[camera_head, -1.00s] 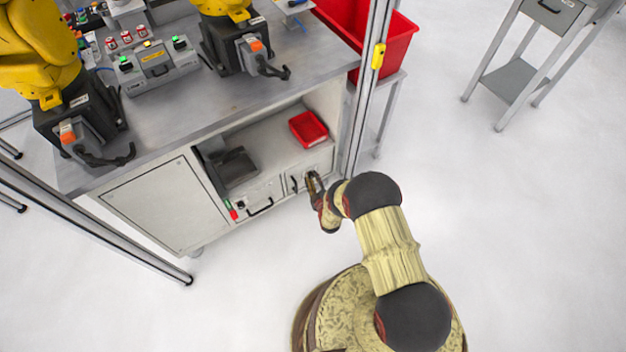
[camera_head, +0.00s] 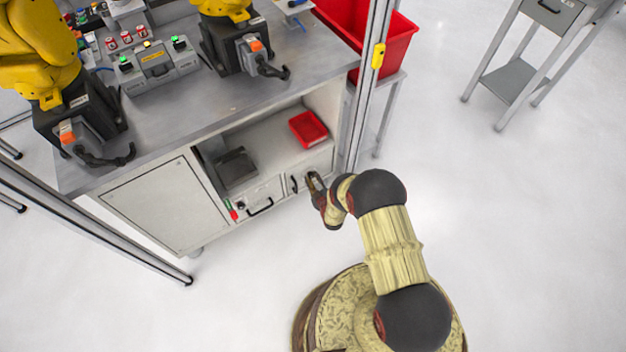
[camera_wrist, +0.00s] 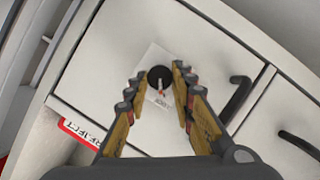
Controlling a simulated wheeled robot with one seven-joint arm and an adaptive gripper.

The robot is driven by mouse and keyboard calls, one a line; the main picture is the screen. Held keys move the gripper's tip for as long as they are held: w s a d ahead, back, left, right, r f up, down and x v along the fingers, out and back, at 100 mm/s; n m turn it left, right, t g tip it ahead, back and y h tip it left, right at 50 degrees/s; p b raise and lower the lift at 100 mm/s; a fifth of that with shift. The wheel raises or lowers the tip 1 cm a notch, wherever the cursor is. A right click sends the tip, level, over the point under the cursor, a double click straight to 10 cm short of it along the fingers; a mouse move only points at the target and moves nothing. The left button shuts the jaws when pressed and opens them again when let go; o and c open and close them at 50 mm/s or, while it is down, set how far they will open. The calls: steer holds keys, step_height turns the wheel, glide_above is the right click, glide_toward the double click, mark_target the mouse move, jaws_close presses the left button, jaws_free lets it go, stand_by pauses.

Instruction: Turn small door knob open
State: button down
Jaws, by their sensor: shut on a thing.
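The small door (camera_head: 319,163) is a pale panel at the right end of the cabinet front, with a black bar handle (camera_head: 294,183). In the wrist view the door (camera_wrist: 110,70) fills the middle and looks closed. In the head view my gripper (camera_head: 314,182) is at the door front and hides the knob.
A drawer with a black handle (camera_head: 261,207) is left of the door. A red tray (camera_head: 309,129) lies on the open shelf above. A metal post (camera_head: 365,100) stands to the right. The floor (camera_head: 500,220) at right is clear.

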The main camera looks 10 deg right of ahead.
steer(key=m+y, duration=0.1)
steer(key=m+g, duration=0.1)
steer(key=m, duration=0.1)
steer(key=shift+d+y, duration=0.25)
steer(key=shift+y, duration=0.15)
steer(key=m, duration=0.1)
steer(key=m+y, duration=0.1)
steer(key=shift+w+d+m+g+y, duration=0.1)
steer(key=shift+d+m+g+y, duration=0.05)
steer(key=shift+m+g+y, duration=0.15)
steer(key=shift+d+m+g+y, duration=0.15)
steer(key=shift+m+g+y, duration=0.15)
steer(key=shift+m+y, duration=0.7)
steer(key=m+y, duration=0.1)
steer(key=m, duration=0.2)
steer(key=shift+d+f+y, duration=0.1)
steer(key=shift+y, duration=0.2)
steer(key=shift+w+m, duration=0.1)
steer(key=shift+m, duration=0.2)
steer(key=c, duration=1.5)
jaws_free()
steer(key=v, duration=1.2)
